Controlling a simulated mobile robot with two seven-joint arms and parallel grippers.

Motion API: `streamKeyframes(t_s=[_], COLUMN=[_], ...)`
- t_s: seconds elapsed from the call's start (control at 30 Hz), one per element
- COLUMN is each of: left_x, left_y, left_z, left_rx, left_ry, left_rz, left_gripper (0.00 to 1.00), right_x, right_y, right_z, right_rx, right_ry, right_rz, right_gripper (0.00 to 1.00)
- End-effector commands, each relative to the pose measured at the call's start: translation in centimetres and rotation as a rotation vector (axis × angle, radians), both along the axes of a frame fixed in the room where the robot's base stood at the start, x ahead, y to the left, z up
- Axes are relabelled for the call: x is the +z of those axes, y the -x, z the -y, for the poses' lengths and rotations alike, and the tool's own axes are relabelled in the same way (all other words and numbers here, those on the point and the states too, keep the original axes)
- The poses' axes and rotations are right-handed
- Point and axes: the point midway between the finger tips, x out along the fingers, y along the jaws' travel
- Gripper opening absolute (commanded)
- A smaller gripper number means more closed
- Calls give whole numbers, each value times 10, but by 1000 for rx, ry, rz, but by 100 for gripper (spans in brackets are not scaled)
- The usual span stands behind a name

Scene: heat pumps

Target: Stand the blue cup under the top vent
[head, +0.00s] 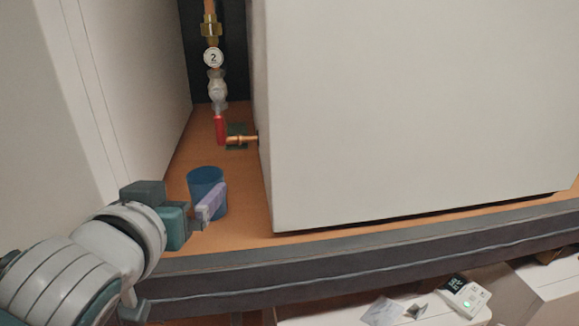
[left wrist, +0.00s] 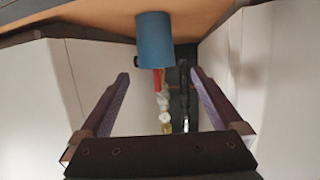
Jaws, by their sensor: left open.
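The blue cup (head: 203,178) stands upright on the orange shelf, in the gap between two large white units. My left gripper (head: 211,202) is open just in front of the cup, and one lilac finger overlaps it in the head view. In the left wrist view the picture is upside down. There the cup (left wrist: 154,42) shows beyond the open fingertips (left wrist: 159,74), roughly centred between them and not gripped. A copper pipe stub (head: 241,139) sticks out of the right unit behind the cup. I cannot tell which part is the top vent. My right gripper is not in view.
Behind the cup hangs a vertical pipe with a round tag marked 2 (head: 213,58) and a red handle (head: 220,129). The white units (head: 420,110) wall in the gap on both sides. A grey shelf edge (head: 350,247) runs along the front. A small device (head: 464,294) lies lower right.

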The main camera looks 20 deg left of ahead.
Motion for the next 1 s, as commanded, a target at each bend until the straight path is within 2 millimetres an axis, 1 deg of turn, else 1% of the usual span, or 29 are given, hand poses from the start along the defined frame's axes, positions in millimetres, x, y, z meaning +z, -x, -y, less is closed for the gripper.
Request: streamKeyframes(t_s=[0.27, 0.4, 0.53, 0.73, 1.0], left_x=[-9, -15, -17, -17, -17], left_y=[-29, -43, -48, -48, -47], left_z=[-5, -10, -12, -12, -11], left_rx=[-1, -1, -3, -3, -3], left_ry=[0, -1, 1, 1, 0], left_rz=[0, 1, 2, 2, 1], left_gripper=[100, 100, 100, 100, 70], right_x=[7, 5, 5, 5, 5], right_y=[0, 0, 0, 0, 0], right_z=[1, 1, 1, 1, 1], right_rx=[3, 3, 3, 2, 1], right_ry=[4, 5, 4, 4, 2], right_rz=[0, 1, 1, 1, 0], right_gripper=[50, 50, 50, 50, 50])
